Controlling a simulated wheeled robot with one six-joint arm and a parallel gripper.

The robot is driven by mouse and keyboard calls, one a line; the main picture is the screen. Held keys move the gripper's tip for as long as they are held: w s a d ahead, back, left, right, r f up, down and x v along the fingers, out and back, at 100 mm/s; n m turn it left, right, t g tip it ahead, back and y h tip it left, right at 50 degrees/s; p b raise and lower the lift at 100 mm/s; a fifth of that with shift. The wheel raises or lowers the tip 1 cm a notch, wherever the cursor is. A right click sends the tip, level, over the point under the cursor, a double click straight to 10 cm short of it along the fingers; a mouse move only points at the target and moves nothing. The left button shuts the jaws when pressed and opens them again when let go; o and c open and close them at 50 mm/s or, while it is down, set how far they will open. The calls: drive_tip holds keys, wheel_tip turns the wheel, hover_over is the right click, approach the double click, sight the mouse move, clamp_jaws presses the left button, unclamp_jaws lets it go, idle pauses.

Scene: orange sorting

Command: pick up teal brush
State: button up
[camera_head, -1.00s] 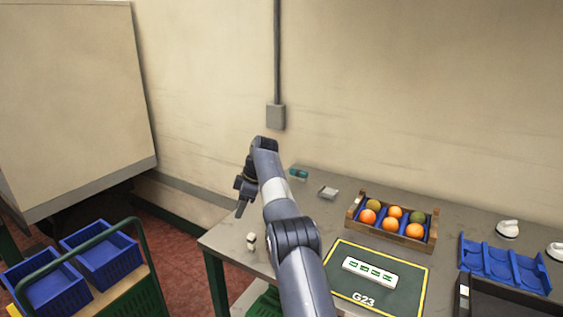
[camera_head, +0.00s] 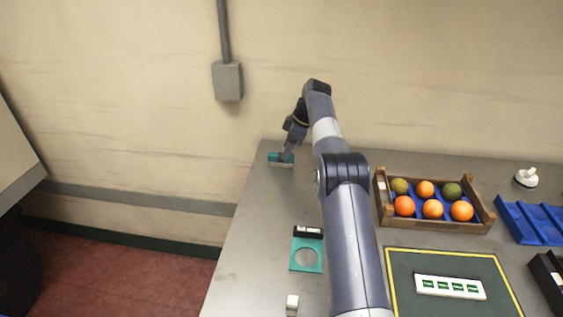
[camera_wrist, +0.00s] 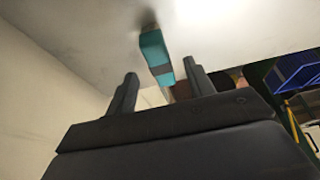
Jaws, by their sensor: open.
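The teal brush (camera_head: 280,160) lies at the back left corner of the grey table, close to the wall. In the wrist view, the teal brush (camera_wrist: 156,55) shows beyond and between the two finger tips, a little nearer the right finger. My gripper (camera_head: 287,153) is at the brush in the head view, coming down from above right and partly covering it. In the wrist view, my gripper (camera_wrist: 160,78) is open, with dark fingers apart and nothing clasped. Whether a finger touches the brush I cannot tell.
A wooden crate (camera_head: 436,222) with oranges and greenish fruit stands right of my arm. A teal plate with a round hole (camera_head: 298,268) and a small white object (camera_head: 292,303) lie nearer the front. A green mat (camera_head: 402,262) holds a white strip. The table's left edge is near the brush.

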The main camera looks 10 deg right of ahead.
sight(280, 155)
drive_tip(key=shift+w+a+f, duration=0.15)
drive_tip(key=shift+w+f, duration=0.05)
drive_tip(key=shift+f, duration=0.15)
drive_tip(key=x, duration=0.3)
drive_tip(key=shift+s+a, duration=0.1)
drive_tip(key=shift+a, duration=0.2)
drive_tip(key=shift+a+f, duration=0.15)
drive_tip(key=shift+f, duration=0.4)
drive_tip(key=shift+c, duration=0.5)
drive_tip(key=c, duration=1)
drive_tip(key=shift+r+b, duration=0.2)
drive_tip(key=shift+b, duration=0.1)
